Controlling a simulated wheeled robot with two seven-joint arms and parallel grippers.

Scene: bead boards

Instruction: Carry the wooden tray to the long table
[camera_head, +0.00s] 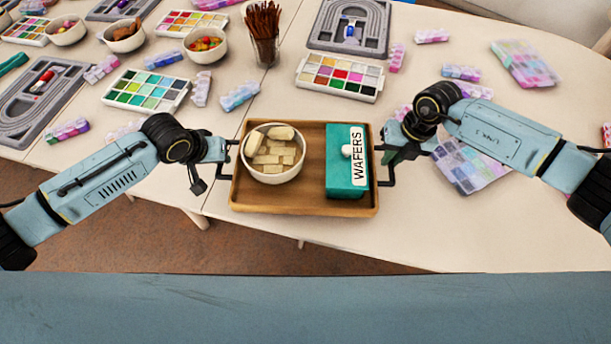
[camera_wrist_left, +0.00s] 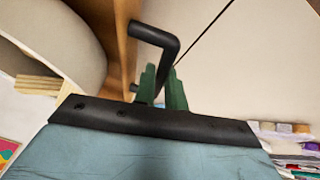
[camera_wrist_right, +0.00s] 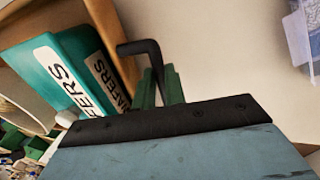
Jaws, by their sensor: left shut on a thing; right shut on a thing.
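The wooden tray (camera_head: 305,202) has a black handle at each end. On it are a white bowl (camera_head: 275,176) of pale wafer pieces and a teal box (camera_head: 341,178) labelled WAFERS with a white knob. My left gripper (camera_head: 226,150) is shut on the tray's left handle, which shows between its green fingers (camera_wrist_left: 161,90). My right gripper (camera_head: 394,150) is shut on the right handle, also seen in the right wrist view (camera_wrist_right: 158,88). The tray looks about level, at the table's front edge; I cannot tell whether it touches the tabletop.
A pale table (camera_head: 420,235) spans the view. Behind the tray are paint palettes (camera_head: 340,76), bead boxes (camera_head: 240,96), a glass of brown sticks (camera_head: 264,48), bowls (camera_head: 205,46) and grey boards (camera_head: 348,28). A bead case (camera_head: 468,165) lies by my right gripper. The table front right is clear.

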